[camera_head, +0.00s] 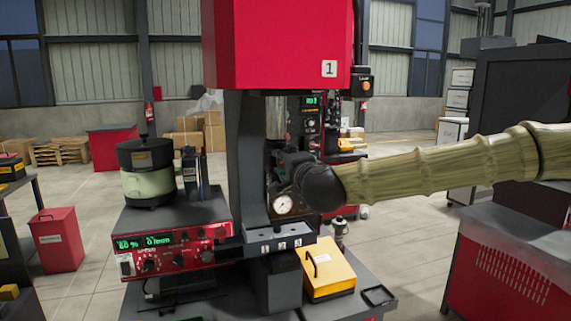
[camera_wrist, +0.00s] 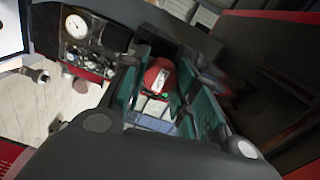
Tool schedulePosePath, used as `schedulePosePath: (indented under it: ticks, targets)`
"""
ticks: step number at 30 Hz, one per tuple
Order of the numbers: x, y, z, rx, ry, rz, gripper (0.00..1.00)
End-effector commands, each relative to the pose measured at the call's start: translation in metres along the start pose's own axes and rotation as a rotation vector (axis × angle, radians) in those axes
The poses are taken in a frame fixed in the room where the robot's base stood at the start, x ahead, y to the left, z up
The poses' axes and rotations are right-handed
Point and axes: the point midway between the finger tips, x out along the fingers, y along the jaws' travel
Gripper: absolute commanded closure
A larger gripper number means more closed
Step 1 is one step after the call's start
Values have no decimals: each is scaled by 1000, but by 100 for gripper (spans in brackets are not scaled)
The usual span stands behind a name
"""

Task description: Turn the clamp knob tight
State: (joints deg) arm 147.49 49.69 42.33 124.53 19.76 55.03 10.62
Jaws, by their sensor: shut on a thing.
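My gripper (camera_wrist: 165,92) is in the wrist view, its teal-padded fingers on either side of a red, rounded knob (camera_wrist: 157,74) with a pale mark on its face. The gripper is shut on this knob; the exact contact is partly hidden by the fingers. In the head view my gripper (camera_head: 287,172) reaches in from the right to the front of the dark machine column (camera_head: 244,160), under the large red head. The knob is hidden there behind my gripper and wrist. I cannot tell how far it is turned.
A round gauge (camera_head: 283,204) sits just below my gripper. A bowl feeder (camera_head: 148,172) stands left on a red control box (camera_head: 170,250) with green displays. A yellow box (camera_head: 326,269) is below the gripper. A dark cabinet (camera_head: 525,120) stands on the right.

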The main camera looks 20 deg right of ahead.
Motion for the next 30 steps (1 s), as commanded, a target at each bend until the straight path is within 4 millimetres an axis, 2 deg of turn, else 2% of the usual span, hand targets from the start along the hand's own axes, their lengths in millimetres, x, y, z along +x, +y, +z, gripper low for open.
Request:
schedulePosePath:
  ticks: [4,5,8,20,23,30]
  targets:
    - [0,-1,0,0,0,-1,94]
    - [0,-1,0,0,0,-1,67]
    - [0,-1,0,0,0,-1,49]
    - [-4,0,0,-1,0,0,49]
    - [-12,0,0,0,-1,0,49]
    - [-51,-1,0,0,-1,-2,49]
